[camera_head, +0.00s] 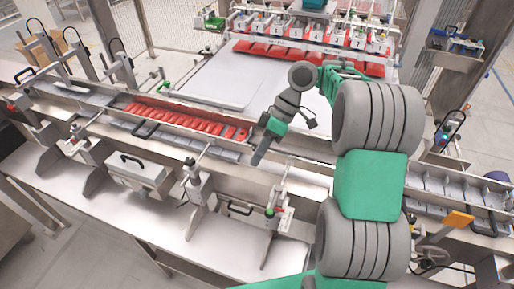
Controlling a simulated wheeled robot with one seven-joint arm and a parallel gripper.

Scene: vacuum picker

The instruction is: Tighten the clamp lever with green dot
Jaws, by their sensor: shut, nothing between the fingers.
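A clamp with a green dot (270,211) stands at the front edge of the conveyor, right of the picture's middle. Its lever is too small to tell whether it is tight or loose. My gripper (257,161) hangs from my green and grey arm above the conveyor, up and slightly left of this clamp in the picture. Its dark fingers are shut, hold nothing and look apart from the clamp. Another clamp post (190,167) stands further left along the same edge.
Red parts (185,118) lie in a row in the conveyor channel, left of my gripper. A metal box with a black handle (139,176) is mounted on the front side. A picker head with red cups (305,55) stands at the back. An orange piece (458,219) is at right.

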